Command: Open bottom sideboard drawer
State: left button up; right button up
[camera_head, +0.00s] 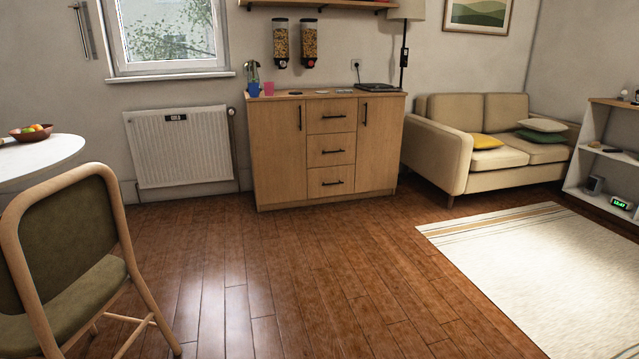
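A light wooden sideboard (276,158) stands against the back wall, across the room from me. It has a door on each side and a column of three drawers in the middle. The bottom drawer (320,190) is shut, flush with the front, and has a dark horizontal bar handle (333,183). The middle drawer (318,158) and top drawer (318,124) are shut too. Neither of my grippers shows in the head view.
Open wooden floor (290,260) lies between me and the sideboard. A chair (75,250) and a white round table (50,155) stand at the left. A cream rug (530,270) lies at the right, before a beige sofa (440,150). A white shelf (610,150) stands far right.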

aim_at(337, 181)
jog(key=i, duration=0.9)
jog(key=i+j+u, duration=0.1)
jog(key=i, duration=0.8)
jog(key=i+u, duration=0.1)
jog(key=i, duration=1.65)
jog(key=i+l+u, duration=0.1)
jog(key=i, duration=0.8)
jog(key=i+l, duration=0.15)
jog(key=i, duration=0.7)
jog(key=j+u, duration=0.05)
